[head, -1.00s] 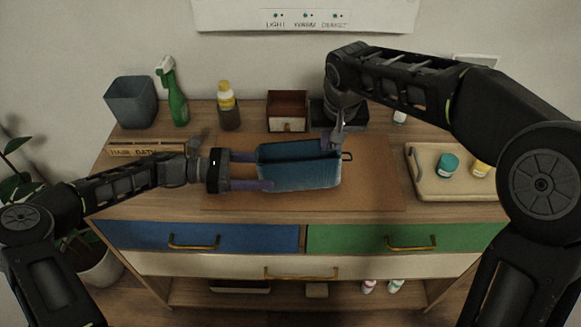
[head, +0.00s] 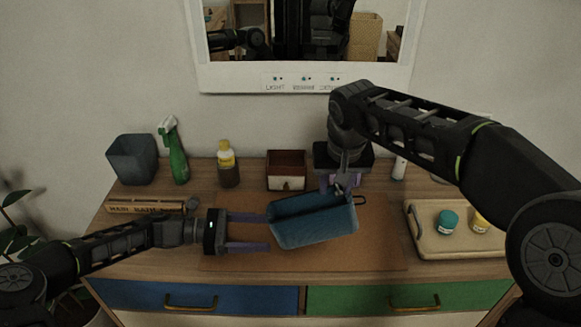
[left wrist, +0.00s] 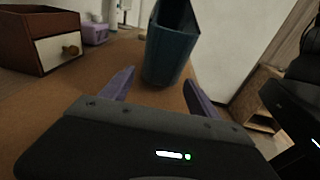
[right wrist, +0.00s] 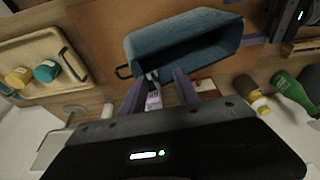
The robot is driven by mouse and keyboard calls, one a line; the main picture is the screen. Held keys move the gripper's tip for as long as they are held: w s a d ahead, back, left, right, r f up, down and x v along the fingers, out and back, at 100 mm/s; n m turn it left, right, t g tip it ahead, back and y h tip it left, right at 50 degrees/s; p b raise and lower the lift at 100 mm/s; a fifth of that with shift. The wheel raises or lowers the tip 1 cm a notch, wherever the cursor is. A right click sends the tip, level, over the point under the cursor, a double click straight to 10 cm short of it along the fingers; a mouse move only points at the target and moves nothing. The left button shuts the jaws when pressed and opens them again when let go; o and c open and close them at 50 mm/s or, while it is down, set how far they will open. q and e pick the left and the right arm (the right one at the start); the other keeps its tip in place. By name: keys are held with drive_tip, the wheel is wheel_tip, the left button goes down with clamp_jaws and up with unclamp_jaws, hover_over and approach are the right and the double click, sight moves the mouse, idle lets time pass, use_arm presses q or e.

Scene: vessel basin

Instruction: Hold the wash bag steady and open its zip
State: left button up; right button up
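The wash bag (head: 315,228) is a blue, open-topped pouch with a dark inside, lying over the brown mat and turned so its right end is higher in the head view. A small dark loop sticks out at its right end. My left gripper (head: 268,232) is open at the bag's left end; in the left wrist view the bag (left wrist: 168,55) stands just beyond the spread fingertips. My right gripper (head: 345,187) is at the bag's far right edge. In the right wrist view its fingers (right wrist: 158,75) are apart, with a small grey piece, perhaps the zip pull, between them.
Behind are a grey bin (head: 133,160), green spray bottle (head: 178,160), yellow-capped bottle (head: 227,165) and small drawer box (head: 287,172). A tray (head: 425,245) with jars stands right. The brown mat (head: 370,250) is clear around the bag.

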use_arm(q)
drive_tip(key=o, duration=0.4)
drive_tip(key=shift+d+r, duration=0.25)
use_arm(e)
drive_tip(key=shift+s+a+f, duration=0.1)
drive_tip(key=shift+a, duration=0.25)
use_arm(q)
drive_tip(key=a, duration=0.8)
drive_tip(key=s+a+r, duration=0.1)
drive_tip(key=a, duration=0.3)
drive_tip(key=shift+r, duration=0.1)
